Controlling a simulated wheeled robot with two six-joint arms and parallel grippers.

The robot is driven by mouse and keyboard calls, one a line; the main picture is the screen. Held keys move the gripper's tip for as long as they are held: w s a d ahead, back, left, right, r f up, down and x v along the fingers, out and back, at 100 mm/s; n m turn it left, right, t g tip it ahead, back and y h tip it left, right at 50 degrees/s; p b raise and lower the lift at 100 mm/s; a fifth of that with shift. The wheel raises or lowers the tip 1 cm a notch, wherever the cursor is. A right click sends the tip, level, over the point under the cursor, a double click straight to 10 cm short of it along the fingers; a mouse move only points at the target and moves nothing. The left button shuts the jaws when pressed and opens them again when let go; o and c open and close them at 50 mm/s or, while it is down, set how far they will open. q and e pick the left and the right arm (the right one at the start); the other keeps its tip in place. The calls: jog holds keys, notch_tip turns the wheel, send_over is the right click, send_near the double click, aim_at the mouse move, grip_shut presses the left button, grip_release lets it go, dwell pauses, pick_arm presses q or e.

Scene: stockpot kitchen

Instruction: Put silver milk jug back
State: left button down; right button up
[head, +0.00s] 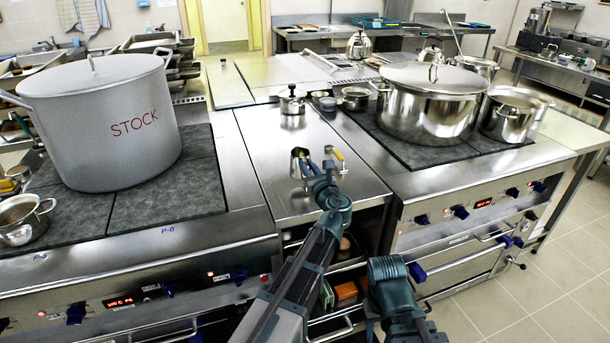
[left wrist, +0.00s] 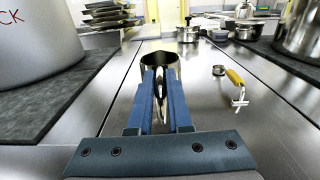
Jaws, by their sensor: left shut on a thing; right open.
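My left gripper (head: 307,160) is over the steel counter strip between the two cooktops. In the left wrist view its blue fingers (left wrist: 162,98) are shut on the silver milk jug (left wrist: 157,60), a small shiny open vessel with a dark mouth that looks upright. The fingers hide much of it. In the head view the jug is small and mostly covered by the gripper. I cannot tell whether its base touches the counter. My right arm shows at the lower middle of the head view, but its gripper is not in view.
A large STOCK pot (head: 100,130) stands left; a lidded steel pot (head: 430,110) stands right. A small lidded pot (head: 291,102) is further back on the strip (head: 265,150). A yellow-handled tool (left wrist: 236,80) lies right of the jug.

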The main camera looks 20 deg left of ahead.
pick_arm(q)
jog(key=shift+d+f+b, duration=0.1)
jog(key=shift+f+b, duration=0.3)
jog(key=shift+b, duration=0.1)
notch_tip(320, 180, down, 3)
jog(key=shift+r+b, duration=0.2)
jog(key=shift+b, duration=1.05)
jog(key=shift+f, duration=0.2)
jog(key=c, duration=0.8)
grip_release()
jog(key=shift+c, duration=0.2)
jog(key=shift+r, duration=0.1)
